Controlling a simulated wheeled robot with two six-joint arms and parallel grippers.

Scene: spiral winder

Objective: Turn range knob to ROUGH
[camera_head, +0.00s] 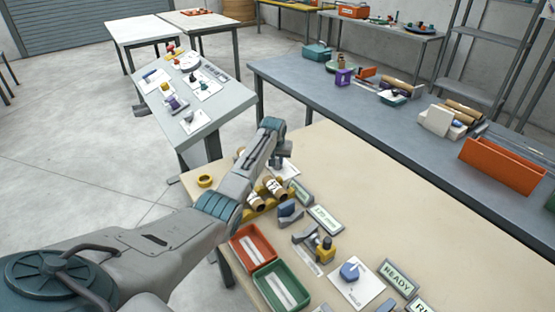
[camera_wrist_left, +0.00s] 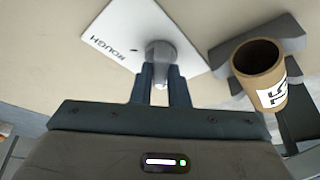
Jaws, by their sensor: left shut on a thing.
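The range knob (camera_wrist_left: 160,50) is a grey round knob on a white plate (camera_wrist_left: 124,32) printed ROUGH in the left wrist view. My left gripper (camera_wrist_left: 161,75) is shut on the knob, one finger on each side. The direction the knob points is not clear, as the fingers cover part of it. In the head view my left gripper (camera_head: 279,160) is low at the table's far left edge, by the white plate (camera_head: 291,169); the knob is mostly hidden there. My right gripper is not in view.
A cardboard tube (camera_wrist_left: 260,75) on a grey holder stands close beside the gripper. Red (camera_head: 252,247) and green (camera_head: 280,287) trays and a blue knob (camera_head: 350,271) on another white plate lie nearer. The table's right part (camera_head: 400,215) is clear.

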